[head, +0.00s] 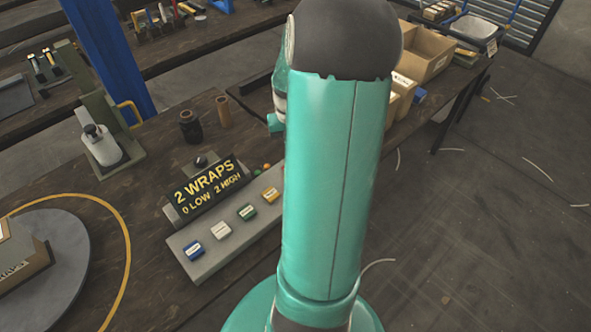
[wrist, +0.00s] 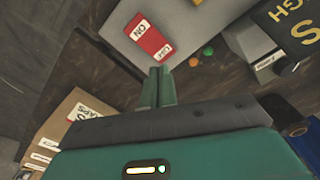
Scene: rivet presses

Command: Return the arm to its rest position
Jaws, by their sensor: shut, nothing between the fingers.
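My gripper (wrist: 159,70) is shut and empty in the wrist view, its two green fingers side by side. Its tips show just beside a red and white block (wrist: 150,42) on a grey panel (wrist: 190,25); I cannot tell the height between them. In the head view my teal arm stands upright through the middle. It hides most of my wrist, and the fingers cannot be made out there.
A dark sign reading "2 WRAPS" (head: 205,190) stands behind the grey control panel (head: 197,268) with coloured buttons. A round turntable (head: 65,270) is at left. Cardboard boxes (head: 428,52) are at the back right. A blue post (head: 108,55) rises at back left.

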